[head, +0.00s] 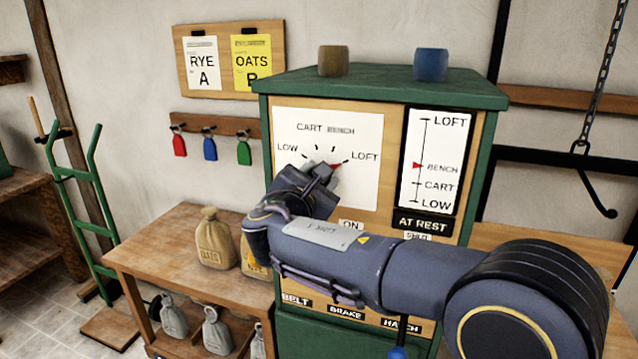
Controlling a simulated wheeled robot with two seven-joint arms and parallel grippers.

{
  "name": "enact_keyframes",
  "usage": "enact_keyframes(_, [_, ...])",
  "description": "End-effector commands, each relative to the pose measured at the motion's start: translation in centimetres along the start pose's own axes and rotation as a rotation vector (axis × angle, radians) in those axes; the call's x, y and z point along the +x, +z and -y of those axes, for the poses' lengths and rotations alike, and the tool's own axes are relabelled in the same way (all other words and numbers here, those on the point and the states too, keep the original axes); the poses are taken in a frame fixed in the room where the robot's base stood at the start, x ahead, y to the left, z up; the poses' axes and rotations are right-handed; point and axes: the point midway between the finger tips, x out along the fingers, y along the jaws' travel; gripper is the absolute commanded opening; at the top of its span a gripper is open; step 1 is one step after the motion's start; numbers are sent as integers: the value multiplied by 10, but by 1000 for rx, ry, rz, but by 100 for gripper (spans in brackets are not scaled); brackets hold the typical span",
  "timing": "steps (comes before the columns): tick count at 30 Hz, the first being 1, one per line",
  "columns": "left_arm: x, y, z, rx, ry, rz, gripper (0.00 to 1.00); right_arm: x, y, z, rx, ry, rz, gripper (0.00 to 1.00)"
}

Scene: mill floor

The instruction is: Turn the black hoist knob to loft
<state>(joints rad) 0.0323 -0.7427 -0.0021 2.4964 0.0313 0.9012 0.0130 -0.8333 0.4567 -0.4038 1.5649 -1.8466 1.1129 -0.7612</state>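The hoist dial plate (365,135) is a white panel on the cabinet front, marked LOW, CART, BENCH and LOFT. My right gripper (326,172) is at the dial's centre and hides nearly all of the black knob. I cannot tell whether the fingers are closed on the knob. The level gauge (411,190) right of the dial has its red marker (418,166) at BENCH. A sign below it (422,224) reads AT REST. My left gripper is out of view.
A blue handle (398,352) shows below. Sacks (215,240) stand on a wooden bench at left. Two cups (431,64) stand on the green cabinet top. A hook (600,205) hangs at right.

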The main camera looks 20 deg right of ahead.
Motion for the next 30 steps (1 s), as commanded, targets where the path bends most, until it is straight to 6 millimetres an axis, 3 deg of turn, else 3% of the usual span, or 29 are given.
enact_keyframes(11, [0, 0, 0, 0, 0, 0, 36, 0, 0, 0, 5, -1, -1, 19])
enact_keyframes(12, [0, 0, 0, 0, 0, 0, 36, 0, 0, 0, 5, -1, -1, 44])
enact_keyframes(17, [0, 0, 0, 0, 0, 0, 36, 0, 0, 0, 4, -1, -1, 63])
enact_keyframes(26, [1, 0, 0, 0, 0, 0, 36, -2, 0, 0, 4, 0, -1, 63])
enact_keyframes(30, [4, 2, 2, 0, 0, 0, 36, -19, -2, 0, 5, 3, -3, 63])
